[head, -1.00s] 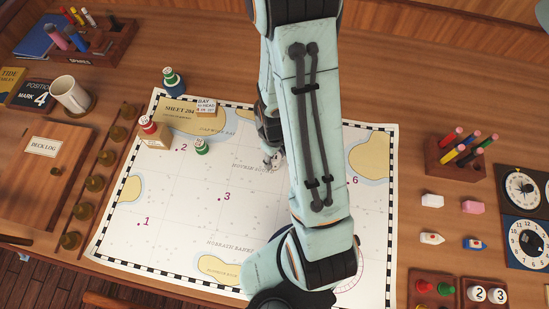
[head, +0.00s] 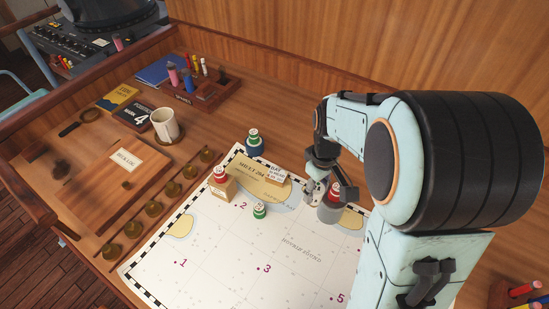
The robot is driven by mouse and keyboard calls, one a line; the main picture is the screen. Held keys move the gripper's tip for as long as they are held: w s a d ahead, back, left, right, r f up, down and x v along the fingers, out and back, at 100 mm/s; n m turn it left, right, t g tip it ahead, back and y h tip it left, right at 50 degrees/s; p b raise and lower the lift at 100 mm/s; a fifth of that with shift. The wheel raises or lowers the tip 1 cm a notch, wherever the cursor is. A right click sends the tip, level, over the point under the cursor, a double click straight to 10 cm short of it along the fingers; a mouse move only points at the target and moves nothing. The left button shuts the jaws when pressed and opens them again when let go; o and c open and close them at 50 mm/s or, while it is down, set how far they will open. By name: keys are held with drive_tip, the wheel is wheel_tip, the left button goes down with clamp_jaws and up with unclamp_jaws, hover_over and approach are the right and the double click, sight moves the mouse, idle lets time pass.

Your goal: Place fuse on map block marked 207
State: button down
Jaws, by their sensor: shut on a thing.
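My gripper (head: 321,188) is low over the back of the chart, shut. A red piece with a pale top (head: 336,189) shows at its fingers and seems to be what it holds; the fingers partly hide it. A grey cylinder (head: 328,213) is directly below that piece; I cannot tell if they touch. Another red piece (head: 219,174) stands on a tan block (head: 223,189) at the chart's left. A green piece (head: 254,135) stands on a blue base (head: 255,149) at the chart's back edge. A smaller green piece (head: 260,210) stands on the chart. No 207 marking is readable.
The chart (head: 207,262) has open space in front. A small lettered card (head: 277,174) stands left of my gripper. Brass knobs (head: 153,208) line the chart's left side. A mug (head: 165,124) and a spares rack (head: 212,98) are farther back.

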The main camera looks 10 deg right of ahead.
drive_tip(key=w+a+n, duration=0.2)
drive_tip(key=w+a, duration=0.3)
hover_over(276, 174)
drive_tip(key=f, duration=0.8)
drive_tip(key=shift+s+d, duration=0.1)
drive_tip(key=shift+s, duration=0.3)
drive_tip(key=shift+w+f, duration=0.4)
drive_tip(key=shift+f, duration=1.6)
drive_tip(key=shift+f, duration=0.2)
drive_tip(key=c, duration=0.8)
unclamp_jaws()
drive_tip(key=shift+o, duration=0.2)
